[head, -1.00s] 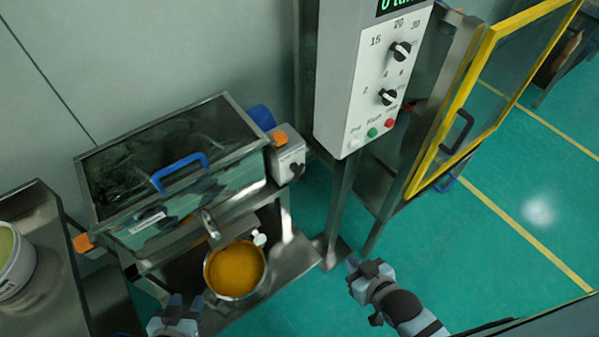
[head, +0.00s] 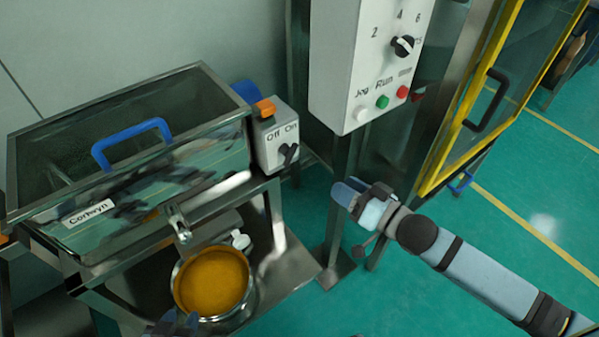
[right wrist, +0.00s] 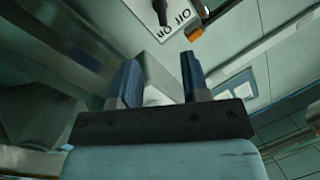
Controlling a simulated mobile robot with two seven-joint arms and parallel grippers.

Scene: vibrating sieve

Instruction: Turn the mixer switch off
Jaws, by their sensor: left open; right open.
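The mixer's switch box (head: 277,136) is a grey box marked Off and On, fixed to the right end of the glass-lidded mixer (head: 130,187). Its black knob (head: 288,153) points up and to the right, toward On. The knob (right wrist: 160,12) also shows at the top of the right wrist view, beside the labels. My right gripper (head: 346,193) is open and empty, to the right of and below the switch box, apart from it. In the right wrist view its two fingers (right wrist: 158,78) stand apart below the switch. My left gripper (head: 175,322) is partly visible at the bottom edge, open.
A tall white control panel (head: 360,65) with a knob and several buttons stands right of the switch box. A yellow-framed door (head: 465,110) is open farther right. A pan of orange material (head: 212,281) sits on the metal shelf below the mixer.

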